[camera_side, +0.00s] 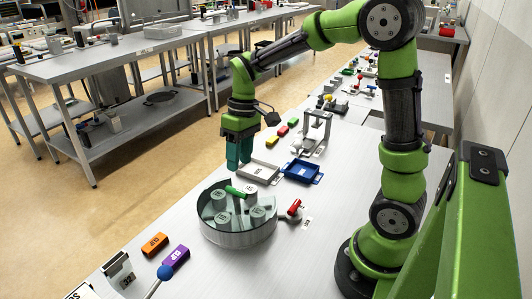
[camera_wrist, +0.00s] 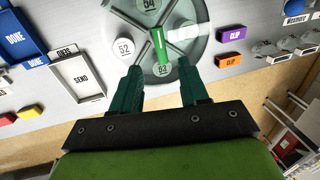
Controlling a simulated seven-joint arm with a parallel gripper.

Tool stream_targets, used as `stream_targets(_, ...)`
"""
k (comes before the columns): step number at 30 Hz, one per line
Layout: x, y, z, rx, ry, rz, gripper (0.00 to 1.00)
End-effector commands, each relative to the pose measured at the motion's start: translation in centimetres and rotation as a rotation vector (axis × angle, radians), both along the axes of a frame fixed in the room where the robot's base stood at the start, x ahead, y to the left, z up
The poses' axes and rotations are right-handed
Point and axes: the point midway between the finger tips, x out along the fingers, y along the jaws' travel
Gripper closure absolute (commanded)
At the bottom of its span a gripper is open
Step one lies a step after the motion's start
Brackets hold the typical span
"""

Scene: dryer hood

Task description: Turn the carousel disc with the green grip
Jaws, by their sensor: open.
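The carousel disc (camera_side: 240,238) sits on the bench as a round grey drum with dividers and several numbered pots under a clear-looking top. The green grip (camera_side: 236,191) is a short bar on top of it. My gripper (camera_side: 238,168) has teal fingers pointing down, above the far side of the disc and apart from the grip. In the wrist view the green grip (camera_wrist: 160,46) lies just beyond the open fingertips (camera_wrist: 161,68), roughly in line with the gap between them. The gap is empty. Pots 52 (camera_wrist: 124,47) and 53 (camera_wrist: 162,69) show beside the grip.
A grey tray (camera_side: 258,172) and a blue tray (camera_side: 301,172) stand behind the disc. A red-handled part (camera_side: 294,208) is close to its right. Orange (camera_side: 154,244) and purple (camera_side: 175,257) blocks and a blue-knobbed lever (camera_side: 164,272) lie in front.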

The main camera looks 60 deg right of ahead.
Motion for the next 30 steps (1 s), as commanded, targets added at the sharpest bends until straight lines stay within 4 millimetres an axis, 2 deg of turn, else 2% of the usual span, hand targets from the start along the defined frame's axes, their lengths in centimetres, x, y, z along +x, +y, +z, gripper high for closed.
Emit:
stream_targets(1, -0.1, 0.3, -1.2, 0.001, 0.006, 0.002, 0.56)
stream_targets(6, -0.1, 0.9, -4.5, 0.001, 0.004, 0.001, 0.56)
stream_targets(12, 0.0, 1.4, -6.9, 0.000, 0.002, 0.000, 0.56)
stream_targets(24, 0.0, 1.5, -7.6, 0.000, -0.001, 0.000, 0.56)
stream_targets(26, 0.0, 1.5, -7.6, 0.000, -0.001, 0.000, 0.63)
stream_targets(30, 0.0, 1.5, -7.6, 0.000, -0.001, 0.000, 0.85)
